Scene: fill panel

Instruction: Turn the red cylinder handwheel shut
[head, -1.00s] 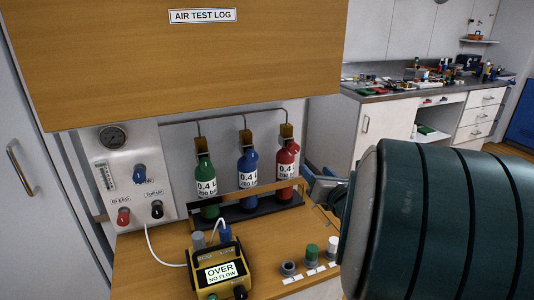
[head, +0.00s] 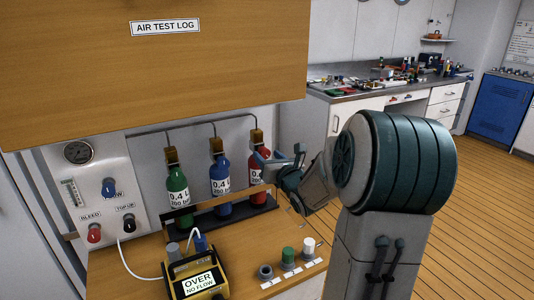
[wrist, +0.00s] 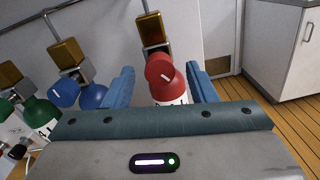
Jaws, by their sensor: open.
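The red cylinder (head: 257,172) stands at the right end of a row of three in a dark rack. Its upper part is partly hidden by my gripper in the head view. In the wrist view its red handwheel (wrist: 160,67), with a white mark on the face, sits below a brass valve block. My gripper (head: 280,157) is open and empty at the red cylinder's right front. In the wrist view its blue fingers (wrist: 161,88) stand apart to the left and right of the red cylinder. I cannot tell whether either finger touches it.
The blue cylinder (head: 220,177) and green cylinder (head: 178,189) stand left of the red one. A yellow meter (head: 194,279) reading "OVER NO FLOW" and several small caps sit on the wooden bench. A wooden cabinet (head: 150,80) overhangs the bench.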

